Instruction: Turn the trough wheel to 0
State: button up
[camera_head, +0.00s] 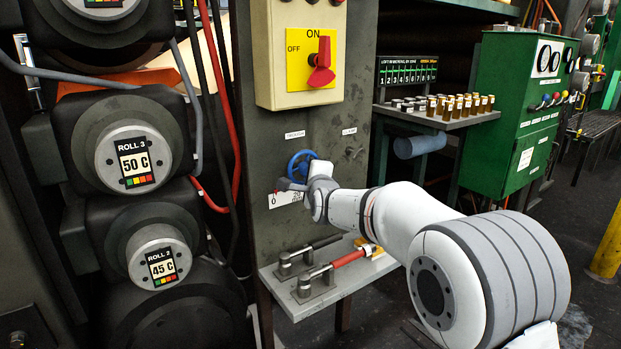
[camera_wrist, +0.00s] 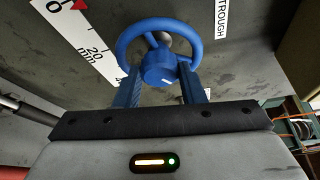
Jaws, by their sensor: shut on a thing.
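The blue trough wheel (camera_head: 301,160) is on the grey panel beneath the switch box, partly hidden by my gripper (camera_head: 300,184) in the head view. In the wrist view the wheel (camera_wrist: 159,62) faces me, with its hub and rim between my two fingers (camera_wrist: 162,90). My gripper is shut on the wheel. A white mm scale (camera_wrist: 88,48) lies left of it, with 0, 20 and part of a further number showing. A red pointer (camera_wrist: 80,5) is near the 0 end; its exact reading is cut off by the frame's top. A TROUGH label (camera_wrist: 222,18) is at upper right.
A switch box (camera_head: 302,50) with a red knob is above the wheel. A shelf with two clamp-like handles (camera_head: 322,270) juts out below. Rollers (camera_head: 134,160) stand at left, with a red cable (camera_head: 226,120) between. A green cabinet (camera_head: 515,110) is at right.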

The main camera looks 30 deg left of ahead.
jog(key=m+g+b, duration=0.1)
jog(key=m+b, duration=0.1)
jog(key=b, duration=0.2)
jog(key=m+g+b, duration=0.1)
jog(key=m+b, duration=0.2)
jog(key=b, duration=0.1)
jog(key=shift+w+r+g+h+b, duration=0.1)
jog(key=shift+g+h+b, duration=0.2)
jog(key=shift+g+b, duration=0.1)
dwell(0.3)
jog(key=o, duration=1)
jog(key=v, duration=0.8)
